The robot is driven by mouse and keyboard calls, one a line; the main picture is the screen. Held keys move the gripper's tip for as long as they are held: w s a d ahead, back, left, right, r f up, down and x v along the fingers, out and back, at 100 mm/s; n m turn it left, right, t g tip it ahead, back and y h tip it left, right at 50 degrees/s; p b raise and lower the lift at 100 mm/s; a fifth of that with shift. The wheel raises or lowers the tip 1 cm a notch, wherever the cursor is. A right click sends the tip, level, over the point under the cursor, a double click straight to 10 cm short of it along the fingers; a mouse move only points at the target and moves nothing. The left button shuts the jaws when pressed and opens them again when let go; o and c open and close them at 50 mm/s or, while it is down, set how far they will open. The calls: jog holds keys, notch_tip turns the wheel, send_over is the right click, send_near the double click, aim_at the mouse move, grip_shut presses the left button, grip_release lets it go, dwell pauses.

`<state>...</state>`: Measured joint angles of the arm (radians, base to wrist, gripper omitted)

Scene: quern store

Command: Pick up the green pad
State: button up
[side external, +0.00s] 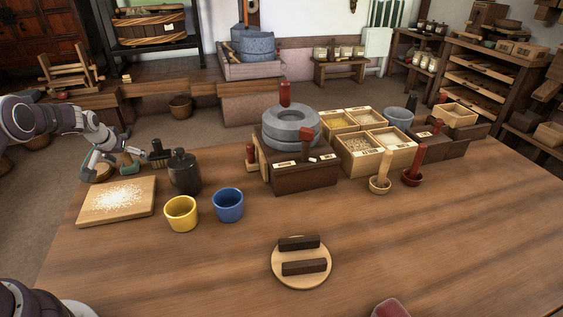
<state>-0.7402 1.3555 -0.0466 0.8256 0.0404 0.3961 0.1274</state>
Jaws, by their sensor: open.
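A small teal-green item (129,168) with a brown top sits at the back left of the table, behind the wooden board; it is the only pad-like green thing I make out, and its exact shape is too small to tell. Whether a fingertip touches the green item cannot be told. A red pad (391,308) is partly cut off at the bottom edge.
A board with pale grains (117,202), a dark jar (184,172), a dark brush (158,153), a yellow cup (181,213) and a blue cup (228,205) stand nearby. A quern (292,126) and grain boxes (388,160) stand behind. The right front table is clear.

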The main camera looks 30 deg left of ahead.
jog(key=c, duration=1.1)
